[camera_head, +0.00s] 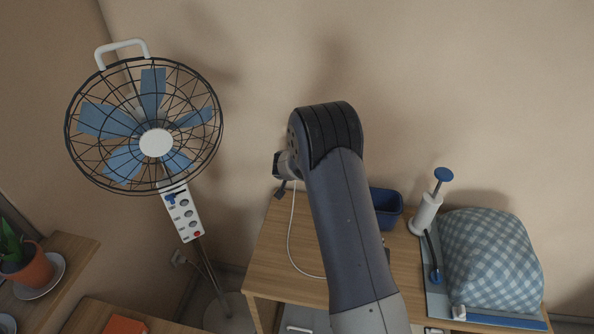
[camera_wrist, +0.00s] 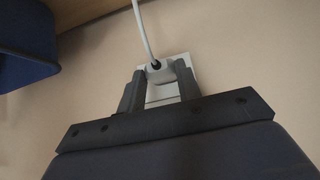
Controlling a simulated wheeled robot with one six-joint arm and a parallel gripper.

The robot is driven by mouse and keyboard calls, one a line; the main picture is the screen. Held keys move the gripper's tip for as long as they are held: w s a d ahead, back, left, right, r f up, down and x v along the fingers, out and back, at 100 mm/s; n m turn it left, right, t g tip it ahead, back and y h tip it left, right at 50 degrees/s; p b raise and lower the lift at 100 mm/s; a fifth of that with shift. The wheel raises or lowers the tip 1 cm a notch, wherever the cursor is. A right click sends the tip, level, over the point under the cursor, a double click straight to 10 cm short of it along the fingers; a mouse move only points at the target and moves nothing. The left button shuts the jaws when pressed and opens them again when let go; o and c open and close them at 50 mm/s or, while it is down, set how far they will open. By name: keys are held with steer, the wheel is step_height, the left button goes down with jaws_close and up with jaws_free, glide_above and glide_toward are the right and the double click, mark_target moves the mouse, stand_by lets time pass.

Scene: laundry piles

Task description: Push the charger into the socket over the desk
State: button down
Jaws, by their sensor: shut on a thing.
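The white charger (camera_wrist: 159,73) sits between the two dark fingers of my gripper (camera_wrist: 160,70) in the wrist view, and the gripper is shut on it. Its white cable (camera_wrist: 144,32) runs up from it in that view. In the head view the cable (camera_head: 290,235) hangs to the wooden desk (camera_head: 275,270). A white socket plate (camera_wrist: 184,62) on the beige wall shows right behind the charger. The charger's prongs are hidden, so I cannot tell whether they are in the socket. My arm hides the charger and socket in the head view.
A blue bin (camera_head: 387,207) stands on the desk behind my arm; it also shows in the wrist view (camera_wrist: 25,45). A fan (camera_head: 155,142) stands left of the desk.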

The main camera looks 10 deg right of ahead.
steer(key=shift+w+d, duration=0.25)
steer(key=shift+w, duration=0.4)
steer(key=c, duration=0.9)
jaws_free()
steer(key=shift+s, duration=0.1)
steer(key=shift+s+a+b, duration=0.5)
steer(key=shift+s+a, duration=0.05)
steer(key=shift+s, duration=0.8)
steer(key=shift+s+a+b, duration=0.55)
steer(key=shift+s+a, duration=0.05)
steer(key=shift+s, duration=0.8)
steer(key=shift+s+a+b, duration=0.5)
steer(key=shift+s+a, duration=0.05)
steer(key=shift+s, duration=0.8)
steer(key=w+d+p, duration=0.1)
steer(key=w, duration=0.1)
steer(key=w+d+p, duration=0.1)
steer(key=w, duration=0.2)
steer(key=w+d+p, duration=0.1)
steer(key=w, duration=0.2)
steer(key=shift+w+d, duration=0.15)
steer(key=shift+d, duration=0.05)
